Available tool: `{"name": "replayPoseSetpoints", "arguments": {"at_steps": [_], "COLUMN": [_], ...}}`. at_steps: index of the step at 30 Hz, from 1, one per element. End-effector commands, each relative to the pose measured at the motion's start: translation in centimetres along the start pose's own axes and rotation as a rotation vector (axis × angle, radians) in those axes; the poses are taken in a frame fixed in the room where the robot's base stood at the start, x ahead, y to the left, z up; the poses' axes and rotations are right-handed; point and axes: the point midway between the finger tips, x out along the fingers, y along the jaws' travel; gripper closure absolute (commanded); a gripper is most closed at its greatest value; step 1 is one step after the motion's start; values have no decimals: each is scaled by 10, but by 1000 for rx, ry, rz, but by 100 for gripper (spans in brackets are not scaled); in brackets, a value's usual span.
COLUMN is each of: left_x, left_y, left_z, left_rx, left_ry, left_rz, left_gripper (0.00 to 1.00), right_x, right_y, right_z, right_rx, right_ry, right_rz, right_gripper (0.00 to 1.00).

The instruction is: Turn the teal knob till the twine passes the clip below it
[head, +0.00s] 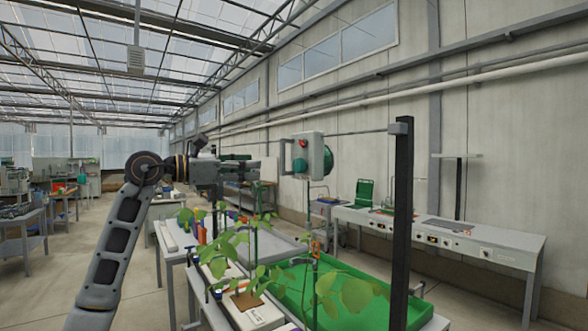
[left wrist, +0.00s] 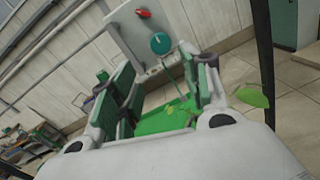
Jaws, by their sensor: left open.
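The teal knob (left wrist: 160,43) sits on the face of a pale grey box (left wrist: 128,32), below a red switch (left wrist: 143,13). In the head view the box (head: 309,150) hangs from a thin rod, with a green round part (head: 327,160) on its far side. My left gripper (head: 262,168) is open and empty, level with the box and just left of its face. In the left wrist view its fingers (left wrist: 165,88) stand apart, short of the knob. A thin line runs down below the knob, perhaps the twine; I cannot make out the clip. My right gripper is not in view.
A black post (head: 402,220) carries the rod at the right. Below stand leafy plants (head: 250,265) in a white planter and a green tray (head: 345,290). A grey bench (head: 480,245) stands along the wall. The air between gripper and box looks clear.

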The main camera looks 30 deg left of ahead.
Motion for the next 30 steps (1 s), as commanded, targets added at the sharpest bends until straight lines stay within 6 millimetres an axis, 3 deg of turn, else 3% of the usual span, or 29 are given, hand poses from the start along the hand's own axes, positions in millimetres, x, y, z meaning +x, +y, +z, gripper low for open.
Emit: {"name": "replayPoseSetpoints", "arguments": {"at_steps": [13,30], "left_x": [15,84], "left_y": [1,0], "left_z": [1,2], "left_rx": [-3,-4], "left_ry": [-1,-1], "left_rz": [-1,-3], "left_gripper": [53,53], "right_x": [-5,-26], "right_y": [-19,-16], "right_z": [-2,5], "right_rx": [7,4], "right_ry": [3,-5], "right_rz": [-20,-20], "right_gripper": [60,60]}}
